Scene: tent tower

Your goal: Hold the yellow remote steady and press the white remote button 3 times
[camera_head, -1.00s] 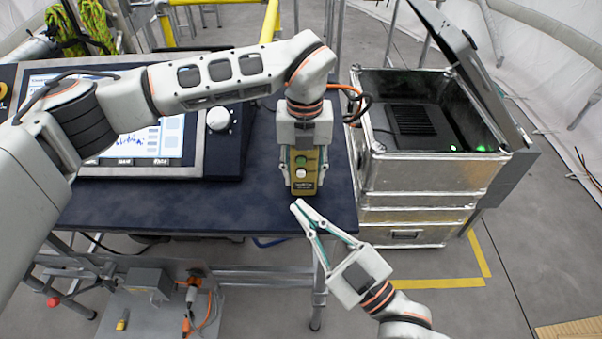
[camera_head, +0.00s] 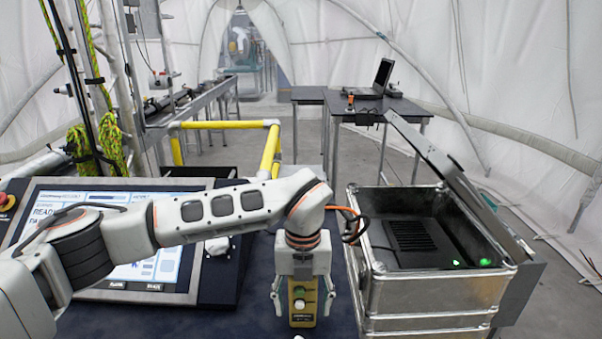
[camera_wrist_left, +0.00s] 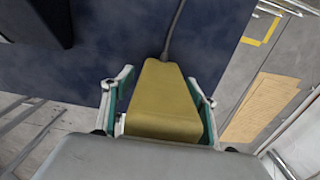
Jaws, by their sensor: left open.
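The yellow remote (camera_head: 311,311) stands upright on the dark blue table, with a green button above a white button (camera_head: 300,304) on its face. My left gripper (camera_head: 305,296) is above it, with its open fingers on either side of the remote and gaps visible. In the left wrist view, the remote (camera_wrist_left: 160,103) lies between the spread fingers, its buttons out of sight, with a dark cable running from its far end. Only a small pale tip, probably of my right gripper (camera_head: 298,337), shows at the bottom edge; its jaws are hidden.
A control panel with a screen (camera_head: 150,255) and a white knob (camera_head: 217,246) is left of the remote. An open metal case (camera_head: 420,292) stands close on the right. A yellow rail (camera_head: 268,155) and another table (camera_head: 345,108) with a laptop are behind.

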